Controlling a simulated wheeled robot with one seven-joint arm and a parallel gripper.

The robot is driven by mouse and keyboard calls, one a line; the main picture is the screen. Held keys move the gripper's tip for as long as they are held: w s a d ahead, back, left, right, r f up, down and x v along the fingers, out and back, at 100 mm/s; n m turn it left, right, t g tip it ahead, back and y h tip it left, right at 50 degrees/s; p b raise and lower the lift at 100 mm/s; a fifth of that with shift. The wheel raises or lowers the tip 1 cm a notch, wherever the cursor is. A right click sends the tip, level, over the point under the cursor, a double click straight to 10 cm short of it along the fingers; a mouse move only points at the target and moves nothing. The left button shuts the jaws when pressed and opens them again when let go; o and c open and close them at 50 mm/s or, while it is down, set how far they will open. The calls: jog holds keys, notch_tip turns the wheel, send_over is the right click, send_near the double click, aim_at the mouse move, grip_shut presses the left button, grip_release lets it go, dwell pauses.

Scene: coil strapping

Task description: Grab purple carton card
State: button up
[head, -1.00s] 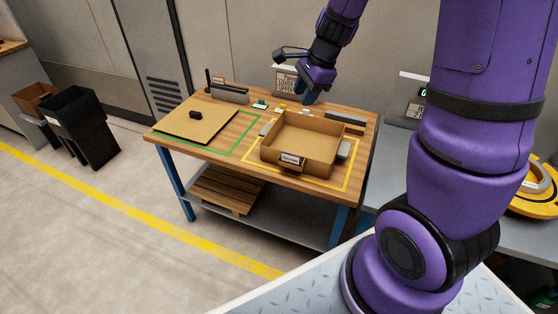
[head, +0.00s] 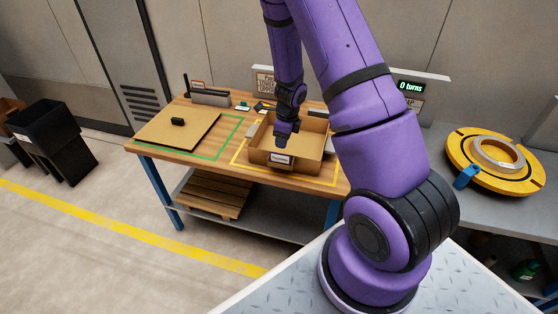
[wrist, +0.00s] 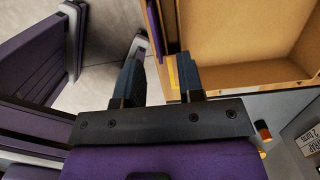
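The carton (head: 310,146) is an open cardboard box inside the yellow outline on the wooden table. A small card (head: 280,160) with a white face and dark purple edging is on its front wall. In the wrist view the card (wrist: 154,28) shows nearly edge-on as a thin purple strip with a pale side, next to the carton wall (wrist: 169,22). My gripper (head: 284,140) is pointing down just above the card and the carton's front wall. In the wrist view my gripper (wrist: 160,75) is open, with the strip in line with the gap. No contact is visible.
A flat cardboard sheet (head: 168,132) with a black block (head: 178,122) lies in the green outline at left. A yellow turntable (head: 465,172) with a grey coil stands on the right bench. Dark bins (head: 60,130) are at far left. Grey blocks flank the carton.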

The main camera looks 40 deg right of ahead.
aim_at(280, 154)
jog(key=shift+w+a+f, duration=0.1)
jog(key=shift+a+f, duration=0.05)
jog(key=shift+f, duration=1)
jog(key=shift+a+f, duration=0.15)
jog(key=shift+f, duration=1)
jog(key=shift+w+a+f, duration=0.1)
jog(key=shift+a+f, duration=0.05)
jog(key=shift+f, duration=1)
grip_shut()
